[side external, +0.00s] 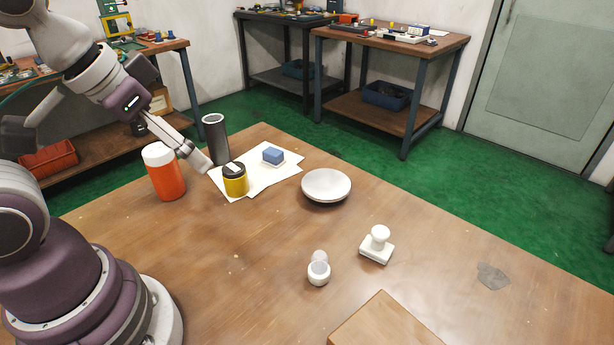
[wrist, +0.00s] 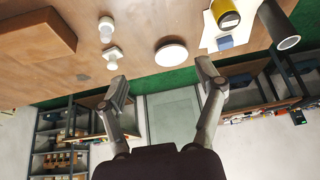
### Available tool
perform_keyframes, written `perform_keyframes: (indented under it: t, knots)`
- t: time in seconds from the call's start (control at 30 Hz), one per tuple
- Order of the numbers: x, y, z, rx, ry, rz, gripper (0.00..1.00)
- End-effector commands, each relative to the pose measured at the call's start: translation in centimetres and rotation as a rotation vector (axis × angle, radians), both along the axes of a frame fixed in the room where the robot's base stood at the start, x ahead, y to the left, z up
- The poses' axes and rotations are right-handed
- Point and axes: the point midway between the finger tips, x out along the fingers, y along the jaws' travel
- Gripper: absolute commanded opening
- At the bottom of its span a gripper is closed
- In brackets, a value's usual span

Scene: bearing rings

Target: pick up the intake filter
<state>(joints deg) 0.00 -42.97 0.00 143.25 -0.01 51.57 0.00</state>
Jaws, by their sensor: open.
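No part is plainly marked as the intake filter, so I cannot tell for sure which thing it is. A dark grey hollow tube (side external: 216,140) stands upright at the back left of the table; it also shows in the wrist view (wrist: 281,32) at upper right. A yellow jar with a black lid (side external: 235,183) stands in front of it, and shows in the wrist view (wrist: 227,14). My gripper (side external: 198,160) is open and empty, above the table near the jar, tube and orange bottle. In the wrist view its fingers (wrist: 163,80) are spread wide with nothing between them.
An orange bottle with a white lid (side external: 165,175) stands left of the jar. A blue block (side external: 273,155) lies on white paper (side external: 262,180). A white dish (side external: 326,186), two small white parts (side external: 376,248) (side external: 318,270) and a wooden block (side external: 385,322) lie rightward. The right table side has free room.

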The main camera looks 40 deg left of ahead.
Motion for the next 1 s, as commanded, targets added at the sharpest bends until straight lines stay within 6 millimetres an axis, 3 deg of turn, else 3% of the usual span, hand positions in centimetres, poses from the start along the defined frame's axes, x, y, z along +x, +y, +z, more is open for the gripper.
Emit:
perform_keyframes:
  t: [0.4,0.47,0.63,0.8,1.0]
  knots:
    - [0.4,0.2,0.2,-0.009,0.013,0.029,0.83]
    - [1.4,0.7,0.6,-0.027,0.042,0.092,0.83]
    - [6.6,3.8,0.9,-0.122,0.171,0.431,0.83]
    - [11.5,8.4,-2.2,-0.216,0.295,0.804,0.83]
    - [14.0,13.0,-7.7,-0.293,0.395,1.149,0.83]
